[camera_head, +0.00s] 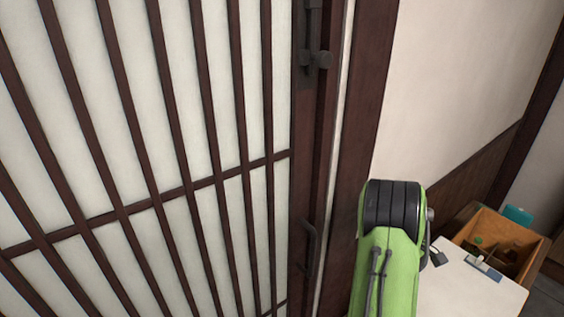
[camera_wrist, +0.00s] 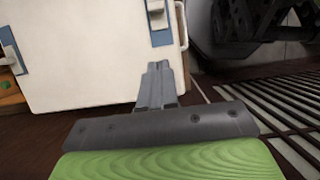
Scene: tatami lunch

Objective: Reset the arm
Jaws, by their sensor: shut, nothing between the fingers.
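My green arm with a black joint stands folded at the lower middle right in the head view. My gripper does not show in that view. In the wrist view my gripper (camera_wrist: 156,70) points up the picture, with its grey fingers together and nothing between them. Behind its fingertips is a white panel (camera_wrist: 85,45) with blue-grey clips. I cannot tell the gap between the fingertips and the panel.
A lattice sliding door (camera_head: 150,150) fills the left, with a dark handle (camera_head: 309,247) and latch (camera_head: 316,59) at its edge. At lower right are a white top (camera_head: 462,287) and a wooden box (camera_head: 532,250) with small items. The slats (camera_wrist: 285,105) also show in the wrist view.

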